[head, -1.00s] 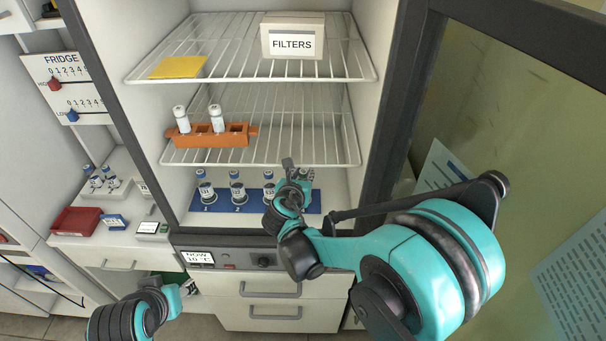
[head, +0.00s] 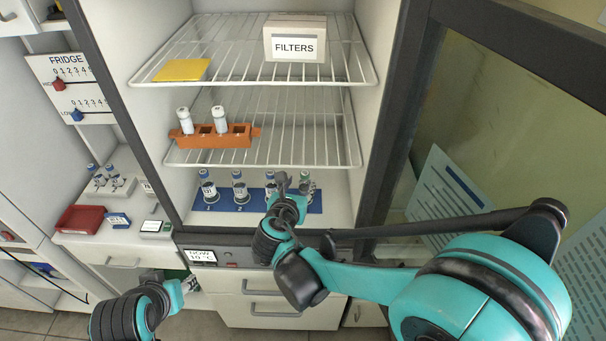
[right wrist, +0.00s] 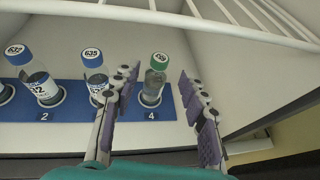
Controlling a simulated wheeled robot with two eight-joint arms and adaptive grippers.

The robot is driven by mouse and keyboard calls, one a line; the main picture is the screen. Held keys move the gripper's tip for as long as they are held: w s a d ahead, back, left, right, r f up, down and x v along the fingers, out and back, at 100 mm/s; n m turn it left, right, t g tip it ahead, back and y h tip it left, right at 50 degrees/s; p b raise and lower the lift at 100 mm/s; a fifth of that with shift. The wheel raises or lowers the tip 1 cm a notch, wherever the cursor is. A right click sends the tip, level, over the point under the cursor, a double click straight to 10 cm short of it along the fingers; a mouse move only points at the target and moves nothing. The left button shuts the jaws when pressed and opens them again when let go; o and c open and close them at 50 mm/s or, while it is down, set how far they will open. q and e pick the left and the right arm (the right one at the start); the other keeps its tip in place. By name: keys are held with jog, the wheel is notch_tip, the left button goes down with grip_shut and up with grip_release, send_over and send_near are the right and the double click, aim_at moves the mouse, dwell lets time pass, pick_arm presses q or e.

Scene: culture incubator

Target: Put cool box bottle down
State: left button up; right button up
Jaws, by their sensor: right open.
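A bottle with a green cap (right wrist: 159,62) stands upright in place 4 of the blue rack (right wrist: 75,112) in the right wrist view. In the head view it shows at the right end of the blue rack (head: 315,205), partly behind my arm. My right gripper (right wrist: 159,78) is open, with one finger on each side of this bottle and a visible gap on the right. Blue-capped bottles stand to its left, among them one (right wrist: 92,70) close by the left finger. My left gripper (head: 158,280) is low at the left in the head view; its fingers are unclear.
A wire shelf (head: 330,155) with an orange rack (head: 225,140) and two white-capped vials hangs above the bottles. A filters box (head: 295,40) sits on the upper shelf. The open fridge door (head: 400,110) stands at the right.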

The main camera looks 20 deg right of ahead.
jog(key=s+d+m+g+y, duration=0.1)
jog(key=s+m+g+y, duration=0.1)
jog(key=s+m, duration=0.7)
jog(key=s+d+f+m+g+y, duration=0.1)
jog(key=s+m, duration=0.9)
jog(key=m, duration=1.1)
jog(key=d+g+y, duration=0.1)
jog(key=g+y, duration=0.1)
jog(key=y, duration=0.1)
jog(key=shift+s+d+m+p, duration=0.2)
jog(key=shift+d+m+p, duration=0.05)
jog(key=shift+m+p, duration=0.05)
notch_tip(320, 180, down, 7)
jog(key=b, duration=0.7)
jog(key=shift+f, duration=0.1)
